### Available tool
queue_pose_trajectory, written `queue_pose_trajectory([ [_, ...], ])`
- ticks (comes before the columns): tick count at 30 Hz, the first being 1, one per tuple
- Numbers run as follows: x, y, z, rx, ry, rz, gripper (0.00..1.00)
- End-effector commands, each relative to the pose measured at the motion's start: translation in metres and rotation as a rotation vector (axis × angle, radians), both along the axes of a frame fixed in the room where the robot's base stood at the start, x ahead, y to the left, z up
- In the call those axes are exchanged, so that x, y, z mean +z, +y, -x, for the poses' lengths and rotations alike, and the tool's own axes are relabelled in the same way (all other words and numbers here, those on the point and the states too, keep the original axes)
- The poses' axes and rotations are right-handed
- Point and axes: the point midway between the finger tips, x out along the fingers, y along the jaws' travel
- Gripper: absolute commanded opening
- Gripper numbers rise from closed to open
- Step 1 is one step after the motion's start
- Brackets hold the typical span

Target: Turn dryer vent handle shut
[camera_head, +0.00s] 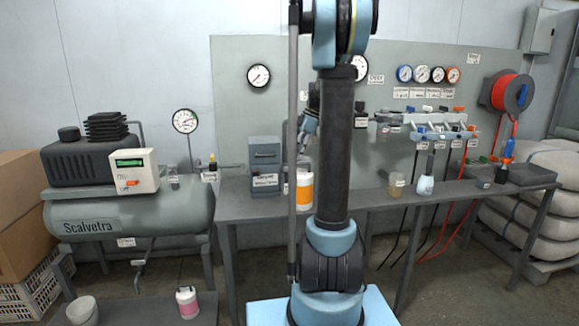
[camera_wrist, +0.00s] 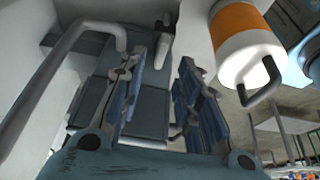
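In the head view a grey box with a label (camera_head: 265,165), which looks like the dryer, stands on the bench left of my arm. My gripper (camera_head: 309,125) shows partly behind my arm there, above and right of the box. In the wrist view my gripper (camera_wrist: 165,80) has its two blue fingers apart, with a clear gap between them. Grey box-like surfaces (camera_wrist: 150,97) lie beyond the fingers, and a pale grey rounded piece (camera_wrist: 158,48) shows past the fingertips. I cannot tell whether this piece is the vent handle. No contact with the fingers is visible.
A white and orange canister (camera_head: 304,190) stands right of the box; a similar one (camera_wrist: 240,45) with a dark hook is close right in the wrist view. A bent grey pipe (camera_wrist: 62,62) runs along the left. A beaker (camera_head: 396,184) stands farther right on the bench.

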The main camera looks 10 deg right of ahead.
Motion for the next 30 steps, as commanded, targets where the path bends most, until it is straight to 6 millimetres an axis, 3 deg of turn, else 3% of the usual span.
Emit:
queue_pose_trajectory([
  [10,-0.045,0.019,0.000,0.001,-0.001,0.000,0.31],
  [23,-0.055,0.023,0.000,0.001,0.000,0.000,0.31],
  [24,-0.055,0.023,0.000,0.001,0.000,0.000,0.29],
  [28,-0.055,0.023,0.000,0.001,0.000,0.000,0.00],
  [30,-0.054,0.023,0.000,0.001,0.000,0.000,0.00],
])
